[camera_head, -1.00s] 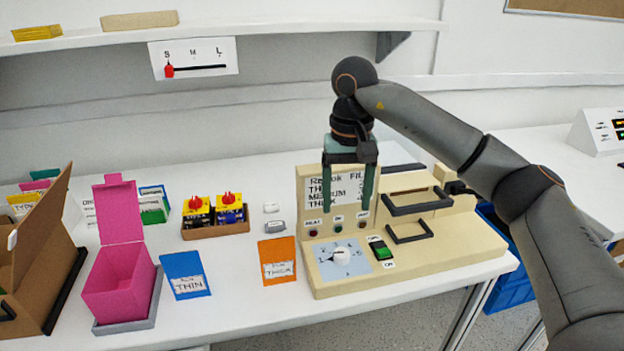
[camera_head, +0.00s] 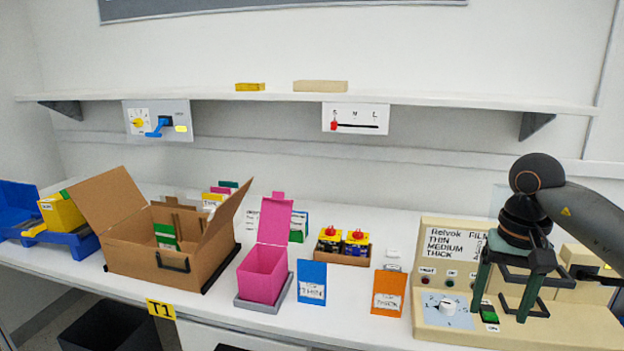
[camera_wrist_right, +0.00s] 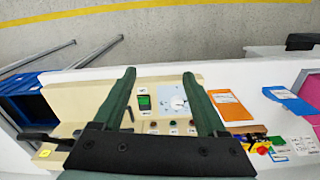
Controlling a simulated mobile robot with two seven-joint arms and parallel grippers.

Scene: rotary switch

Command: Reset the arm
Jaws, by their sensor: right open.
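My right gripper (camera_head: 503,298) is open and empty, pointing down in front of the beige machine (camera_head: 570,325) at the right of the head view. The machine has a sign reading Relvok FILM, THIN, MEDIUM, THICK (camera_head: 452,246). A green rocker switch (camera_head: 488,313) appears between the fingers. In the right wrist view the open fingers (camera_wrist_right: 159,74) frame the knob (camera_wrist_right: 178,103) and the green switch (camera_wrist_right: 144,102), apparently without contact. My left gripper is not in view.
A shelf (camera_head: 300,97) runs above the table.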

